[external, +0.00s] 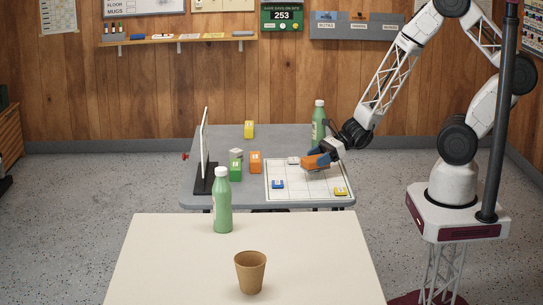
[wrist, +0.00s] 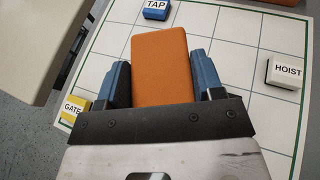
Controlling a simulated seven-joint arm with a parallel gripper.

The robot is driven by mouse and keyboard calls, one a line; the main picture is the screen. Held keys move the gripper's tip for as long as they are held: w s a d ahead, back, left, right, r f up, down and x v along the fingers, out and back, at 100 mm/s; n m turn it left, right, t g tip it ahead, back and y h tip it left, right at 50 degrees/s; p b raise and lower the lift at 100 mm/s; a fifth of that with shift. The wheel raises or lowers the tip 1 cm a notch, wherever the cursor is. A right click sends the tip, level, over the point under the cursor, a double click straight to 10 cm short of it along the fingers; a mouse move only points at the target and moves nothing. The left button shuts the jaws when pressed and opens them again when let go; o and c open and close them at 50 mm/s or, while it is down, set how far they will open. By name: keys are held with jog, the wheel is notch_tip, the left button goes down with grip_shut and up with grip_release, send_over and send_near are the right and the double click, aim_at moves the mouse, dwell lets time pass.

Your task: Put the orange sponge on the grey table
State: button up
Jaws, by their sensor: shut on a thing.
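My gripper (external: 322,152) is shut on the orange sponge (external: 316,162), over the white gridded board on the right part of the grey table (external: 218,144). In the wrist view the sponge (wrist: 161,60) lies between the two blue fingers of my gripper (wrist: 162,82), its far end sticking out past them. The sponge's near end is hidden by the gripper. I cannot tell whether the sponge touches the board or hangs just above it.
The gridded board (external: 302,190) bears small labelled blocks: blue TAP (wrist: 156,9), white HOIST (wrist: 285,72), yellow GATE (wrist: 74,107). A green bottle (external: 319,122) stands behind my gripper. Orange (external: 255,162) and green (external: 236,170) boxes and an upright panel (external: 204,150) stand left.

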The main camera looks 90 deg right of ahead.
aim_at(309, 157)
jog(key=shift+w+d+f, duration=0.1)
jog(key=shift+w+d, duration=0.05)
jog(key=shift+w, duration=0.7)
jog(key=shift+w+d+f, duration=0.1)
jog(key=shift+w+d, duration=0.05)
jog(key=shift+w, duration=0.65)
jog(key=shift+f, duration=1.75)
jog(key=shift+f, duration=0.1)
jog(key=o, duration=0.9)
